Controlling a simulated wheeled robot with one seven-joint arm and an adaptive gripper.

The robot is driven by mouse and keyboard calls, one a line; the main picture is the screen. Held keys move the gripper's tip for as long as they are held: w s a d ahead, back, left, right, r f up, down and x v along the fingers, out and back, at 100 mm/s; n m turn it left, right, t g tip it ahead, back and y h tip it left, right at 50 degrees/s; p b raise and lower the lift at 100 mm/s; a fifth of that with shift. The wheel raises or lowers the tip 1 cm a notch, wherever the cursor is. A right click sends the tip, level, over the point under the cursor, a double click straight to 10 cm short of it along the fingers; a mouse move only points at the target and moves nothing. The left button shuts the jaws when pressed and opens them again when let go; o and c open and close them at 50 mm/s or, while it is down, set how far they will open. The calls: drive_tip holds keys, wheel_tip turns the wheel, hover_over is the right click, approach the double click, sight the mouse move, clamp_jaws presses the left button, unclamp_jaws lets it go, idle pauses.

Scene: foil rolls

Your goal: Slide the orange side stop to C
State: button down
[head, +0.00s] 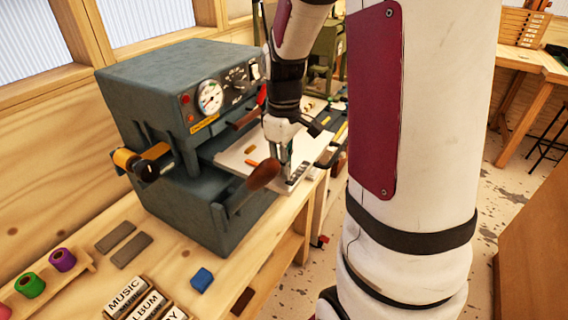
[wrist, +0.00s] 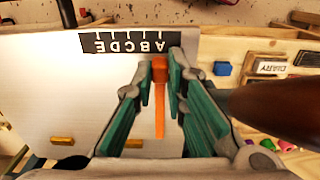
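The orange side stop (wrist: 160,100) is a narrow bar with a wider head, lying on the pale plate (wrist: 45,90). In the wrist view its head is just below the A end of the black letter scale (wrist: 125,42), which appears upside down with A at the right. My gripper (wrist: 161,68) has its teal fingertips on either side of the head, close to it; whether both touch is unclear. In the head view my gripper (head: 286,160) is low over the plate, and part of the stop (head: 252,163) shows beside it.
Two yellow pieces (wrist: 62,141) (wrist: 133,144) lie on the plate. A brown handle (head: 264,175) sticks out close to my gripper and looms at the right of the wrist view. The blue-grey machine (head: 165,110) stands behind the plate.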

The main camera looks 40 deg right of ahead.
drive_tip(key=shift+d, duration=0.1)
drive_tip(key=d, duration=0.1)
drive_tip(key=w+d, duration=0.1)
drive_tip(key=shift+d, duration=0.35)
drive_tip(key=c, duration=1.6)
unclamp_jaws()
wheel_tip(320, 180, up, 12)
